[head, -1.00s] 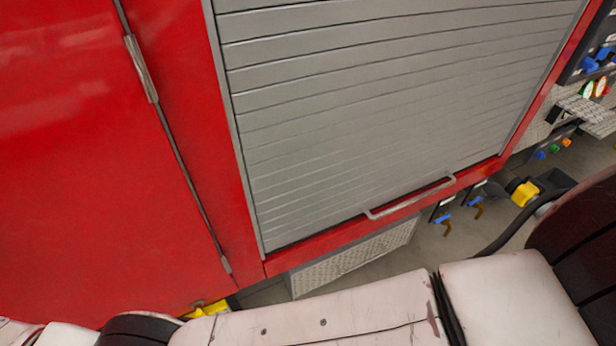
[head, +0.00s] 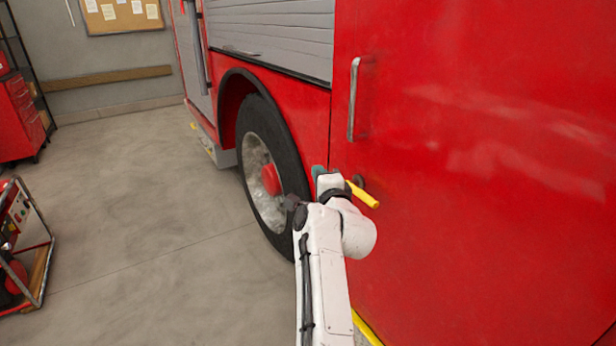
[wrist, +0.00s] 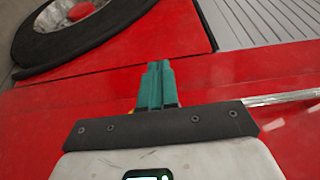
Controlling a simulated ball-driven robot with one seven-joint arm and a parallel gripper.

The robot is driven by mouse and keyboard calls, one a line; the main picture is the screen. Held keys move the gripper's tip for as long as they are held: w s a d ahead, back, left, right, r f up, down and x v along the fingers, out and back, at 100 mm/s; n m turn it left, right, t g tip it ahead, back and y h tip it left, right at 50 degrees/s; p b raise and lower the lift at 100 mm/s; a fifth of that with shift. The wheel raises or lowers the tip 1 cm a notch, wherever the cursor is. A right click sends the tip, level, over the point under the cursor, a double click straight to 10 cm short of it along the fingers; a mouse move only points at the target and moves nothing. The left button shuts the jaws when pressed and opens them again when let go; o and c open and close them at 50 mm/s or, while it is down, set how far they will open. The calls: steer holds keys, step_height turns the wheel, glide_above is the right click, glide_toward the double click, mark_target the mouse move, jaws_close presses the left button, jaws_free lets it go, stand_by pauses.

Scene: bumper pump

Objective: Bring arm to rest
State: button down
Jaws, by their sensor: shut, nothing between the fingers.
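My gripper (head: 318,172) is at the end of my white arm, which reaches out in front of the red fire truck (head: 450,200). In the wrist view its green fingers (wrist: 155,84) are together, with nothing held between them. The fingers point at the red side panel near the wheel arch; I cannot tell if they touch it. A yellow lever-like part (head: 362,194) shows just right of the gripper, partly hidden by my arm.
The truck wheel (head: 268,172) is left of my arm. A door handle (head: 353,100) is above right, a grey shutter (head: 285,35) above. A framed machine (head: 20,240) and a red tool cabinet (head: 18,118) stand at the left. The floor between is clear.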

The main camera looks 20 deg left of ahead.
steer(key=shift+s+a, duration=0.5)
steer(key=shift+s, duration=0.2)
steer(key=shift+s+a, duration=0.45)
steer(key=shift+s, duration=0.2)
steer(key=d+f+n+g+h, duration=0.1)
steer(key=d+f+n+h, duration=0.1)
steer(key=d+f, duration=0.75)
steer(key=s+d+f+n+g+h, duration=0.2)
steer(key=s+d+f, duration=0.3)
steer(key=d, duration=0.4)
steer(key=s+d+f+n+g+h, duration=0.1)
steer(key=s+d+f, duration=0.4)
steer(key=d, duration=0.4)
steer(key=s+d+f+n+g+h, duration=0.2)
steer(key=s+d+f, duration=0.25)
steer(key=d, duration=0.45)
steer(key=s+d+f+n+g+h, duration=0.1)
steer(key=s+d+f+g, duration=0.3)
steer(key=s, duration=0.6)
steer(key=s+d+f+n+h, duration=0.1)
steer(key=s+d+f+h, duration=0.1)
steer(key=s+d, duration=0.6)
steer(key=s+d+n+g, duration=0.1)
steer(key=s+g, duration=0.3)
steer(key=s, duration=1.4)
steer(key=shift+s+r+n, duration=0.2)
steer(key=shift+s+n, duration=0.05)
steer(key=shift+n, duration=0.25)
steer(key=shift+d, duration=0.15)
